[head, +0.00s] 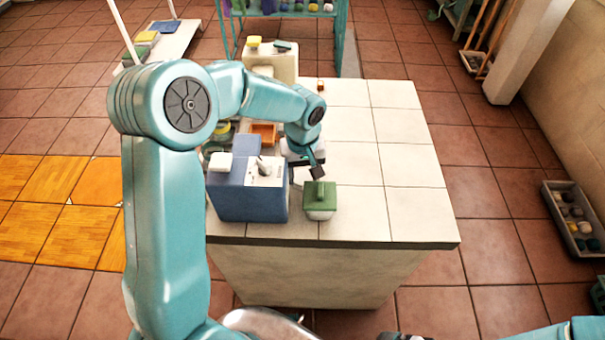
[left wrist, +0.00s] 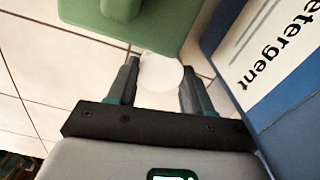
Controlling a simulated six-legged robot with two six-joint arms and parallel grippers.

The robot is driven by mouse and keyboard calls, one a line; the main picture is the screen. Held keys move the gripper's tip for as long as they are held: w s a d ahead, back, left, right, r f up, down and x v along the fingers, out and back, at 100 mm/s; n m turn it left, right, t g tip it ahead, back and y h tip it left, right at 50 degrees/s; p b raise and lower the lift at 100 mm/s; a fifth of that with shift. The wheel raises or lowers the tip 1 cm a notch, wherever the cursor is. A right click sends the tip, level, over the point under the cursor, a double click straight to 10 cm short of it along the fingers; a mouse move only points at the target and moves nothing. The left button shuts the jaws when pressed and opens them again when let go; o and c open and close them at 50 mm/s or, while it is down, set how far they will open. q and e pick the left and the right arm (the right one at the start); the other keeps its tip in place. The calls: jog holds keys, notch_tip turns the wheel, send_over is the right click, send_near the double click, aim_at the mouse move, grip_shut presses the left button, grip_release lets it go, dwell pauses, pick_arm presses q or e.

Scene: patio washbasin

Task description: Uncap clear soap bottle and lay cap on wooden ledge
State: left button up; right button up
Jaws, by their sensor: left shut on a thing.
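My left gripper (head: 317,172) is low over the tiled counter, beside the blue detergent box and just behind a green-topped pale container (head: 320,212). In the left wrist view its two fingers (left wrist: 160,82) are shut on a white round piece (left wrist: 160,72), which looks like a cap or bottle top. I cannot tell whether it is still joined to a bottle; no clear bottle body stands out. I cannot pick out the wooden ledge with certainty. The right arm (head: 560,332) shows only at the lower right edge; its fingers cannot be made out.
The blue detergent box (head: 235,195) stands close to the left gripper and shows in the left wrist view (left wrist: 270,75). An orange tray (head: 264,132) and a cream box (head: 285,66) are farther back. The counter's right side (head: 415,165) is clear.

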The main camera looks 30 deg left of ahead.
pick_arm(q)
jog(key=shift+w+f, duration=0.15)
jog(key=shift+f, duration=0.45)
jog(key=o, duration=1.2)
jog(key=shift+f, duration=0.15)
jog(key=shift+c, duration=0.2)
